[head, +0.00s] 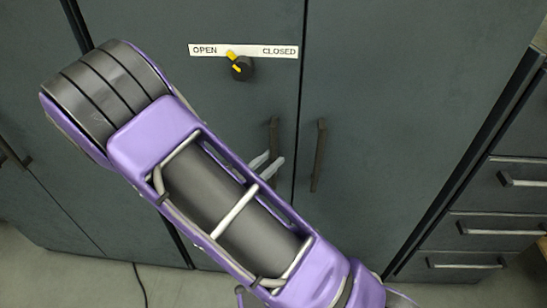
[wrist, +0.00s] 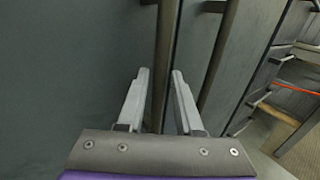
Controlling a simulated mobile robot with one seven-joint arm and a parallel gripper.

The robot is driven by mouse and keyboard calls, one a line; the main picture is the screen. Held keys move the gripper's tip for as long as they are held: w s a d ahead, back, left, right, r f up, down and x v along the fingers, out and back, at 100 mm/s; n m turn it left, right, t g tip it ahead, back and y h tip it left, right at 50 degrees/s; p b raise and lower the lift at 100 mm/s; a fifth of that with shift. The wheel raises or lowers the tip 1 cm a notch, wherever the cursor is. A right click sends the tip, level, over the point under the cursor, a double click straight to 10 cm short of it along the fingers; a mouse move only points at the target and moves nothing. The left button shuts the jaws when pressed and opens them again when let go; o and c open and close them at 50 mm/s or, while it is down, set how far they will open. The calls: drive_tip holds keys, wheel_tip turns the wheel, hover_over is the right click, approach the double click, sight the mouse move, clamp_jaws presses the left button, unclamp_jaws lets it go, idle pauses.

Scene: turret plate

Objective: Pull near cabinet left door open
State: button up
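The near cabinet's left door (head: 205,85) is dark grey-green and appears shut, flush with the right door (head: 400,110). Its dark upright bar handle (head: 273,135) is near the centre seam, with its lower part hidden by my gripper and arm. My gripper (head: 266,165) is at this handle, its two pale fingers showing. In the wrist view, my gripper (wrist: 158,72) is open, with the left door's handle (wrist: 166,35) running between the fingers. A gap shows on each side, and I cannot tell whether either finger touches the bar.
The right door's handle (head: 319,155) stands close to the right. A black knob (head: 242,68) on the left door has its yellow mark toward OPEN on a label (head: 244,51). Drawers (head: 480,230) stand at the right. A dark cable (head: 140,285) lies on the floor.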

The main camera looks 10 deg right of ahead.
drive_tip(key=shift+x, duration=0.9)
drive_tip(key=shift+c, duration=0.3)
clamp_jaws()
idle(0.6)
